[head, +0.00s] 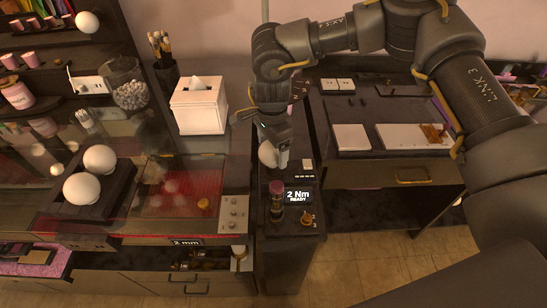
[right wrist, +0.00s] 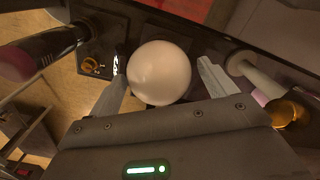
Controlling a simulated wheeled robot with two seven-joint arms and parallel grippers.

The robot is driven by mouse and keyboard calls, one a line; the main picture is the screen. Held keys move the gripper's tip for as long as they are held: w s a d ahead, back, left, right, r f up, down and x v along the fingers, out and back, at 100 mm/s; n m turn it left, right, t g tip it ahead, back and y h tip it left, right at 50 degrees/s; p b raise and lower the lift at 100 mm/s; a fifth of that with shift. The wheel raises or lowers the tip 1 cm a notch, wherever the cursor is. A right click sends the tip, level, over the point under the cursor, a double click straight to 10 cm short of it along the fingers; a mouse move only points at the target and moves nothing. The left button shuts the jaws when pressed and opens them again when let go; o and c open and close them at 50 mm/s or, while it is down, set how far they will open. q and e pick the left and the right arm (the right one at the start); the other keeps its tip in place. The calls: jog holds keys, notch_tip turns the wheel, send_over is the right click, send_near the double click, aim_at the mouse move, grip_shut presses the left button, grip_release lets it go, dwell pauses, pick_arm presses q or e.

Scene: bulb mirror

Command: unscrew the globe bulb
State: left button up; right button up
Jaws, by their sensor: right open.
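A white globe bulb (head: 267,154) shows beside my right gripper (head: 274,148) above the dark narrow stand in the middle of the head view. In the right wrist view the globe bulb (right wrist: 160,72) sits between the two spread fingers of my right gripper (right wrist: 162,88). A gap shows between the globe and the right-hand finger; the left-hand finger is close to the globe, and I cannot tell if it touches. The bulb's base is hidden. Other white globes rest in a dark holder (head: 62,213) at the left. My left gripper is not in view.
The stand has a display (head: 299,196) reading "2 Nm READY", a purple-handled tool (head: 276,190) and a gold knob (head: 308,219). A tissue box (head: 199,106) stands behind left. A red transparent-topped case (head: 170,190) lies left. A desk (head: 385,175) stands right.

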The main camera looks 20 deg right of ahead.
jog(key=c, duration=0.8)
jog(key=n, duration=0.4)
jog(key=shift+b, duration=0.3)
jog(key=shift+n, duration=0.5)
jog(key=n, duration=0.5)
jog(key=o, duration=0.7)
jog(key=shift+c, duration=0.2)
jog(key=shift+r, duration=0.15)
